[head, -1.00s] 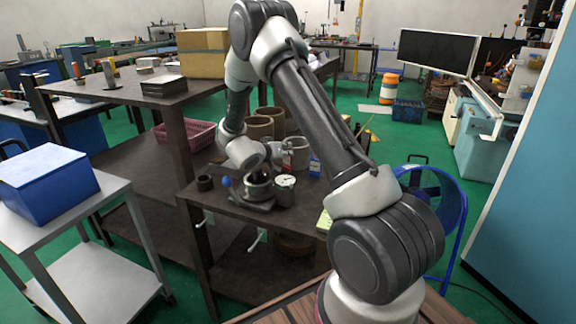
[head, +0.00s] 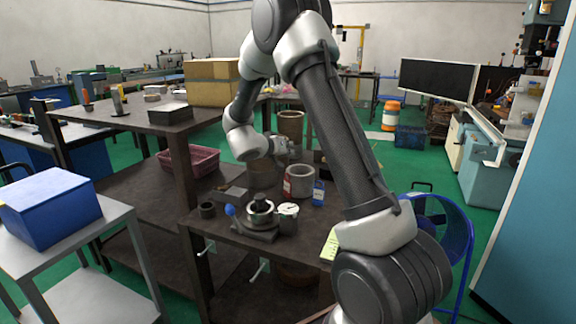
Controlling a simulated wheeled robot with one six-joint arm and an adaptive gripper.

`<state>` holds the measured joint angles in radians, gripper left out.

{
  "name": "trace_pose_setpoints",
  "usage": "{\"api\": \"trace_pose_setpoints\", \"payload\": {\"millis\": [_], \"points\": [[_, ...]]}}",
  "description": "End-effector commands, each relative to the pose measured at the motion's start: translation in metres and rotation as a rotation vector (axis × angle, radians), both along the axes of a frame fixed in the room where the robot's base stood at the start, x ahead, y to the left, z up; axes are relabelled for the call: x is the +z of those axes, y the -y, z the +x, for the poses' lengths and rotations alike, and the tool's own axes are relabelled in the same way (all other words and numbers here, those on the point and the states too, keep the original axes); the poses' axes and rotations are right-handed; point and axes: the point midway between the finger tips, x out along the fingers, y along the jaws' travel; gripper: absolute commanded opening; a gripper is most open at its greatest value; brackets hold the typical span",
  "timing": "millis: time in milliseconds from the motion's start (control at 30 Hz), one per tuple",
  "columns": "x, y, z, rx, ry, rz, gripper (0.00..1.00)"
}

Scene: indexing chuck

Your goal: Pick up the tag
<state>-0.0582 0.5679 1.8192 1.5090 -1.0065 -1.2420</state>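The indexing chuck (head: 261,213), a metal ring on a dark base with a blue knob (head: 230,210), sits on the dark workbench (head: 225,228). A small white-faced round dial (head: 289,210) is at its right. Behind them are a small blue upright piece (head: 318,191) and a red one (head: 287,187) by a grey cylinder. A yellow-green sheet (head: 330,243) lies at the bench's right edge. I cannot tell which of these is the tag. My gripper (head: 287,150) is above the back of the bench, apart from the chuck; its fingers are too small to read.
A tall brown cylinder (head: 291,127) and a grey cylinder (head: 300,180) stand at the back of the bench. A dark ring (head: 207,209) is left of the chuck. A blue box (head: 48,205) on a cart is at left, a blue fan (head: 440,230) at right.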

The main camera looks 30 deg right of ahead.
Motion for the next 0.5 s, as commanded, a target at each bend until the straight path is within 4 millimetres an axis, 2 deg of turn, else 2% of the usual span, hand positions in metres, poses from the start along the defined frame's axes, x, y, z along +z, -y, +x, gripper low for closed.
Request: {"api": "trace_pose_setpoints", "payload": {"millis": [100,233,500], "points": [[0.026,0.0,0.0,-0.001,0.004,0.0,0.0],[0.046,0.0,0.0,0.0,0.004,0.001,0.0],[0.062,0.0,0.0,0.0,0.001,0.0,0.0]]}}
